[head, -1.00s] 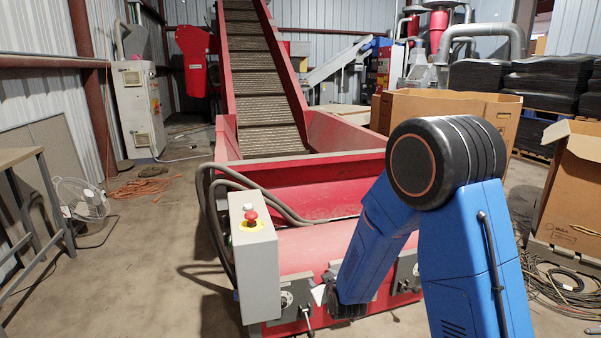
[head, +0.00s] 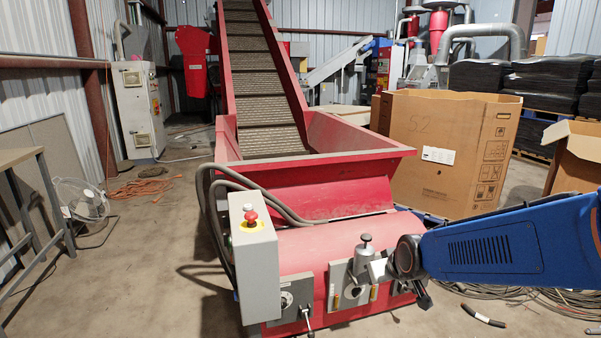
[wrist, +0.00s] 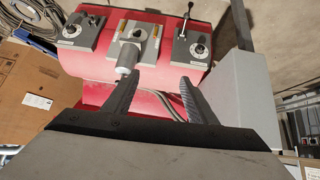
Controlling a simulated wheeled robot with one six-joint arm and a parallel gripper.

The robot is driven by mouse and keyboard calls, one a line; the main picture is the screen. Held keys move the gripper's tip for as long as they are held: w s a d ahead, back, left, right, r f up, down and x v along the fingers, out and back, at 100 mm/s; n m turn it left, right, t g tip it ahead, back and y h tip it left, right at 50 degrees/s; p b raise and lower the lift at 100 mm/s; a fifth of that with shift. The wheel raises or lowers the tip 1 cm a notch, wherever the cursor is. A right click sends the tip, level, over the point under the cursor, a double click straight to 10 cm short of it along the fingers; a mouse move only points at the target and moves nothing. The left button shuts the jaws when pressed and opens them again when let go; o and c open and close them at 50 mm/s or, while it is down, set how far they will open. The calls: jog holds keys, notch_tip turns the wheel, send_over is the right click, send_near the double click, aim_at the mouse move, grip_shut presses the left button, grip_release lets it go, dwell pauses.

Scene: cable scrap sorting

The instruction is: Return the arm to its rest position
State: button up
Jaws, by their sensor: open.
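My gripper (wrist: 158,80) shows in the wrist view with its two dark fingers apart. Nothing is held between them; red machine surface shows through the gap. A metal fixture with an upright cylinder (wrist: 126,60) is beyond the left fingertip, and I cannot tell whether they touch. In the head view the same fixture (head: 362,262) is on the red conveyor's front. My blue arm reaches in from the right edge, its dark joint close to that fixture.
The red conveyor hopper (head: 320,168) fills the middle. A grey control box (head: 254,262) with a red button stands at its left front. A cardboard box (head: 440,150) is behind my arm. Cables (head: 540,296) and a short black piece (head: 483,315) lie on the right floor.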

jog(key=s+d+r+m+g, duration=0.1)
jog(key=s+d, duration=0.2)
jog(key=s, duration=0.5)
jog(key=s+d+r+m+g+h, duration=0.1)
jog(key=s+d+r, duration=0.1)
jog(key=s, duration=0.7)
jog(key=s+d+r+m+g, duration=0.1)
jog(key=s+d, duration=0.3)
jog(key=s, duration=0.5)
jog(key=shift+r+h, duration=0.3)
jog(key=shift+r, duration=0.3)
jog(key=shift+c, duration=0.4)
